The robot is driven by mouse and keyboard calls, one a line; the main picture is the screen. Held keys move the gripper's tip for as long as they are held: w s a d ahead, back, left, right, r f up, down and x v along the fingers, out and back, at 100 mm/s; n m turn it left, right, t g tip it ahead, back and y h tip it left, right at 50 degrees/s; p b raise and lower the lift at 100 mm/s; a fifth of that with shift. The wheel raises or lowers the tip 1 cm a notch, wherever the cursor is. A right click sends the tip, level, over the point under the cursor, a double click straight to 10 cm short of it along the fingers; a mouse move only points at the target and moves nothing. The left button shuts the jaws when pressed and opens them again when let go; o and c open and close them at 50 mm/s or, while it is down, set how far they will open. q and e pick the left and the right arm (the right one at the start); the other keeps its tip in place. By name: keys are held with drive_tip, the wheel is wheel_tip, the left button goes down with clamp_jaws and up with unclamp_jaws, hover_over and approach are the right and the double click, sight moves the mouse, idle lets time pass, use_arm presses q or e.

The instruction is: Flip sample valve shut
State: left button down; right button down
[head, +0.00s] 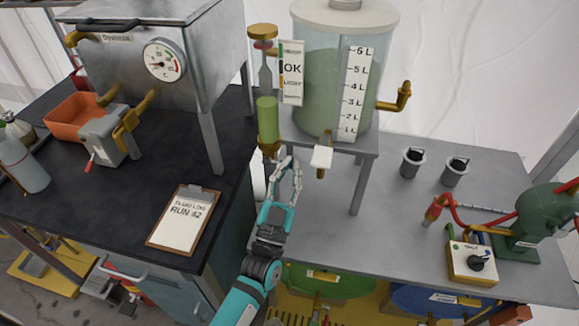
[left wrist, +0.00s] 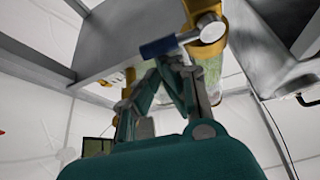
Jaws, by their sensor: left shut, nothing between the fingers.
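A brass valve (left wrist: 207,25) with a round grey cap shows close up in the left wrist view. Its lever, with a dark blue sleeve (left wrist: 160,47), points left and lies nearly level. In the head view, a brass fitting (head: 270,149) sits under the sight tube of green liquid (head: 267,118); the lever there is hard to make out. My teal left gripper (head: 287,167) is just below and right of that fitting, fingers pointing up. In the left wrist view its shut fingertips (left wrist: 172,62) are right under the lever, with nothing between them; contact cannot be told.
The clear tank of green liquid (head: 328,85) stands behind on a grey stand. A white-handled tap (head: 321,158) juts out right of my gripper. A clipboard (head: 183,218) lies on the dark bench at left. The grey bench (head: 395,225) has free room in the middle.

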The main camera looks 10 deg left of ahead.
use_arm(q)
drive_tip(key=shift+f+m+h, duration=0.2)
drive_tip(key=shift+m+h, duration=0.5)
drive_tip(key=shift+m, duration=0.1)
drive_tip(key=a+f+m+g+h+b, duration=0.1)
drive_tip(key=a+f+m+g+h, duration=0.1)
drive_tip(key=f+m, duration=0.4)
drive_tip(key=shift+a+f+h, duration=0.35)
drive_tip(key=shift+a+h, duration=0.4)
drive_tip(key=shift+h, duration=0.15)
drive_tip(key=shift+a, duration=0.15)
idle(0.3)
